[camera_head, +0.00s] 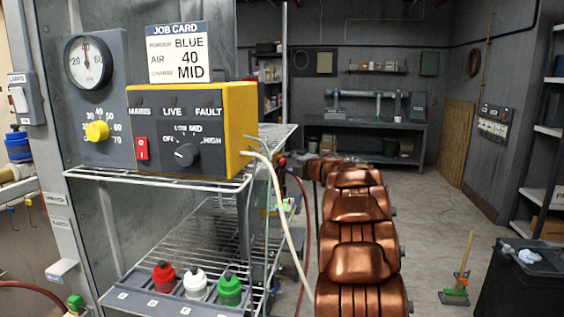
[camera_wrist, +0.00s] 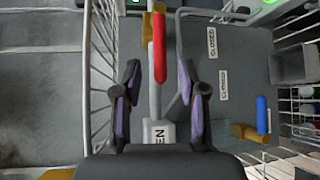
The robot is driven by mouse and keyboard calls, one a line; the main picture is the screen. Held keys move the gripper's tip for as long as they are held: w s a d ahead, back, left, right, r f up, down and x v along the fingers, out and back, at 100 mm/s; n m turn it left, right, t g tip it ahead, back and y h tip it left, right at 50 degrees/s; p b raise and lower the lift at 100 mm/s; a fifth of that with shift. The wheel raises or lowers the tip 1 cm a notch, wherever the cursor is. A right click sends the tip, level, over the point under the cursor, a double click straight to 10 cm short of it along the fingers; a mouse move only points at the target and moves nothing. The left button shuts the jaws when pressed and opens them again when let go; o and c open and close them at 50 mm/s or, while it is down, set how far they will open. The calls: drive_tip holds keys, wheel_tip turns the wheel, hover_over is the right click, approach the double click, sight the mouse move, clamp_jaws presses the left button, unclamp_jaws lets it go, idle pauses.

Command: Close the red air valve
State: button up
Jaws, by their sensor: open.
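In the wrist view a red lever handle (camera_wrist: 160,48) sits on a brass-coloured valve body (camera_wrist: 148,30) on a pale vertical pipe. The lever lies about in line with the pipe. My gripper (camera_wrist: 159,72) is open, with its two dark and purple fingers on either side of the pipe, at or just below the lever's lower end. I cannot tell whether they touch. A label partly hidden by my gripper shows "EN" (camera_wrist: 159,136). A sideways "CLOSED" label (camera_wrist: 212,43) is on the grey panel to the right. I cannot make out the red valve in the head view.
A blue lever (camera_wrist: 262,114) with a brass body is at right in the wrist view. Wire shelving (camera_wrist: 103,60) runs beside my gripper on the left. In the head view a yellow control box (camera_head: 240,115) stands on the rack, and red, white and green capped bottles sit below.

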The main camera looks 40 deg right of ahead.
sight(284, 162)
drive_tip(key=p+x, duration=0.1)
drive_tip(key=x, duration=0.2)
drive_tip(key=shift+w, duration=0.45)
drive_tip(key=shift+w+f, duration=0.15)
drive_tip(key=shift+w, duration=0.25)
clamp_jaws()
